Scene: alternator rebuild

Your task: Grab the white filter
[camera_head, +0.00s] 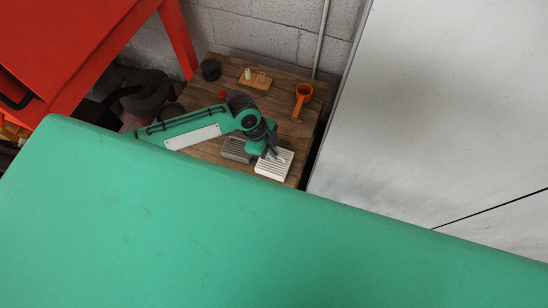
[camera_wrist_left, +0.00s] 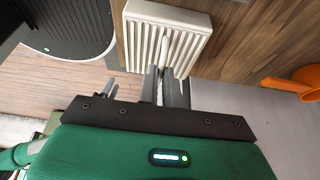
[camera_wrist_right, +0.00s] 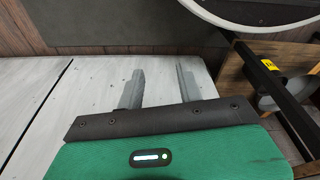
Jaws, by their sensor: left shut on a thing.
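The white filter (camera_head: 274,170) is a flat ribbed block at the front edge of the small wooden table. My left gripper (camera_head: 272,153) is over it from above and behind, with its fingertips on its ribbed face. In the left wrist view, the white filter (camera_wrist_left: 196,40) lies just past the fingertips (camera_wrist_left: 168,75), which are close together on a raised middle rib. The left gripper is shut on the filter. In the right wrist view, my right gripper (camera_wrist_right: 160,90) is open with nothing between its fingers; it does not show in the head view.
A grey ribbed block (camera_head: 236,150) is beside the white filter. The wooden table (camera_head: 290,130) also holds an orange funnel-like part (camera_head: 303,97), a wooden stand (camera_head: 255,82) and a black round part (camera_head: 210,69). A white panel (camera_head: 440,110) rises at the right.

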